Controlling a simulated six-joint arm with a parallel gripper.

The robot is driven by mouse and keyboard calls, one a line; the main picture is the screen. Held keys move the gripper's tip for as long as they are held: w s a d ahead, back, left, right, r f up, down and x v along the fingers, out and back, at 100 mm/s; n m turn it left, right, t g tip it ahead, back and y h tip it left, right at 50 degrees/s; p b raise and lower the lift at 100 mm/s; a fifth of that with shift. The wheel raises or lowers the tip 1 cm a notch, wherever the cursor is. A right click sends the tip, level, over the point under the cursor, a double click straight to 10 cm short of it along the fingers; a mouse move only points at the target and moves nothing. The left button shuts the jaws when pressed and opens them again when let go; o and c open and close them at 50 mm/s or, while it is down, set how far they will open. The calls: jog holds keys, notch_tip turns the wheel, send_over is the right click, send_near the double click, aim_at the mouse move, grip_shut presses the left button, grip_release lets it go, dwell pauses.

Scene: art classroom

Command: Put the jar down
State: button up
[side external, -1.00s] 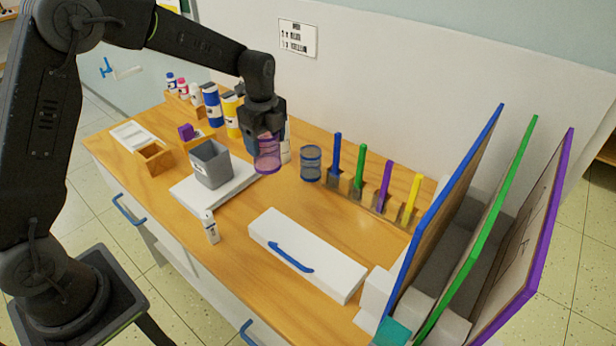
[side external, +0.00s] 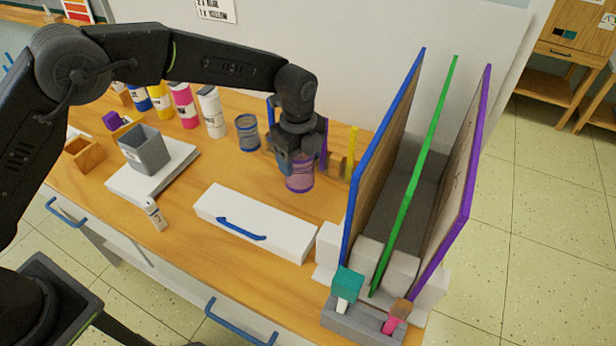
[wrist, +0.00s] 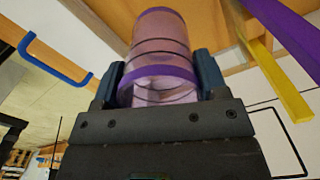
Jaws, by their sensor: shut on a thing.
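A clear jar with purple bands (side external: 300,178) is in my gripper (side external: 297,165), in front of the row of coloured sticks. In the wrist view the jar (wrist: 163,60) sits between the two blue-grey fingers of my gripper (wrist: 160,80), which press on its sides. The jar looks upright in the side view. It is close over the wooden table top (side external: 200,178); I cannot tell whether its base touches the wood.
A blue-banded jar (side external: 247,133) stands to the left. A yellow stick (side external: 352,150) and a white box with blue handle (side external: 255,222) are near. Framed boards, one blue-edged (side external: 375,150), stand at right. Paint bottles (side external: 211,112) and a grey bin (side external: 145,150) are at left.

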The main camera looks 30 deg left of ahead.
aim_at(308, 178)
jog(key=shift+w+d+f, duration=0.1)
jog(key=shift+d+f, duration=0.6)
jog(key=shift+d, duration=0.35)
jog(key=shift+f, duration=1.9)
jog(key=shift+f, duration=0.15)
jog(key=o, duration=0.9)
notch_tip(308, 178, up, 12)
jog(key=shift+r, duration=0.15)
jog(key=shift+a+r, duration=0.1)
